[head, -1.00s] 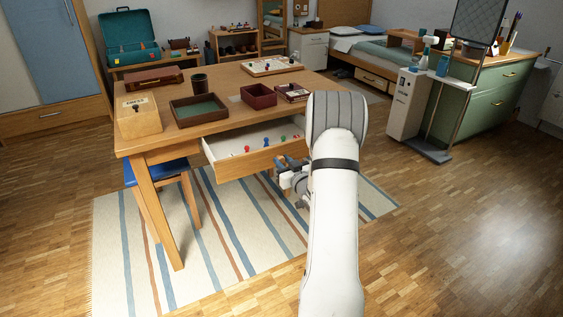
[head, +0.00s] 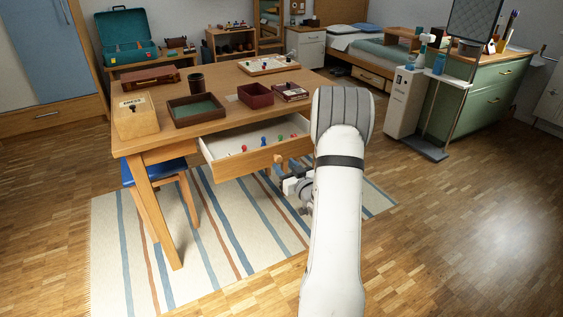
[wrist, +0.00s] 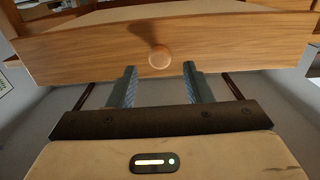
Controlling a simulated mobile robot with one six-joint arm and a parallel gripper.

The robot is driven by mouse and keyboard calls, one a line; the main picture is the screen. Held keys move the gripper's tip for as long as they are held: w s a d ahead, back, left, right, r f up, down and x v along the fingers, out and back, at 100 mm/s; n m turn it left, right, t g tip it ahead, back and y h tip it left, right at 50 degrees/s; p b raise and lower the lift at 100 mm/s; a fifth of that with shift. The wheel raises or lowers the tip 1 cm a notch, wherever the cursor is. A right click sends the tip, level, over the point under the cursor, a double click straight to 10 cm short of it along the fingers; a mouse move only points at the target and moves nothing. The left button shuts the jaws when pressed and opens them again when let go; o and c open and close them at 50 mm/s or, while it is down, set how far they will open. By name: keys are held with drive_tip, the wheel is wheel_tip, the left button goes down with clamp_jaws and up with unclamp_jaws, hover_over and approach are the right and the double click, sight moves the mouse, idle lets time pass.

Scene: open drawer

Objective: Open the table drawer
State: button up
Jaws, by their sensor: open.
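The table (head: 225,85) is wooden, and its drawer (head: 262,157) is pulled out toward me. Small coloured pegs lie on the drawer's pale floor. In the wrist view the drawer front (wrist: 95,55) spans the picture, with a round wooden knob (wrist: 159,58) at its middle. My gripper (wrist: 160,72) is open and empty, its two blue-padded fingers apart just below and in front of the knob. In the head view my gripper (head: 285,178) is near the drawer front, partly hidden by my arm.
A dark tray (head: 197,111), a red box (head: 256,95) and a wooden box (head: 135,117) stand on the tabletop. A blue stool (head: 158,172) is under the table's left end. A striped rug (head: 215,235) lies below. The floor at right is clear.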

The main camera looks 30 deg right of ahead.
drive_tip(key=shift+s+a, duration=0.1)
drive_tip(key=shift+s, duration=1.95)
drive_tip(key=s+a+r+g+h+p, duration=0.1)
drive_tip(key=a+r+g+p, duration=0.1)
drive_tip(key=a+r+p, duration=0.35)
drive_tip(key=s+a+r+g+p, duration=0.1)
drive_tip(key=a+r+g+p, duration=0.15)
drive_tip(key=r, duration=0.55)
drive_tip(key=a+r+g+h+p, duration=0.1)
drive_tip(key=a+r+g+p, duration=0.2)
drive_tip(key=r+p, duration=0.3)
drive_tip(key=s+a+r+g+y+p, duration=0.1)
drive_tip(key=s+a+r+g+p, duration=0.1)
drive_tip(key=s+a+r, duration=0.3)
drive_tip(key=s+a+r+g+p, duration=0.3)
drive_tip(key=s+a+r+p, duration=0.1)
drive_tip(key=s, duration=0.7)
drive_tip(key=s+a+r+g+y+p, duration=0.1)
drive_tip(key=s+a+r+g+p, duration=0.2)
drive_tip(key=s+a+r, duration=0.4)
drive_tip(key=shift+s+a+y+p, duration=0.25)
drive_tip(key=shift+s+y+p, duration=0.1)
drive_tip(key=shift+s, duration=0.4)
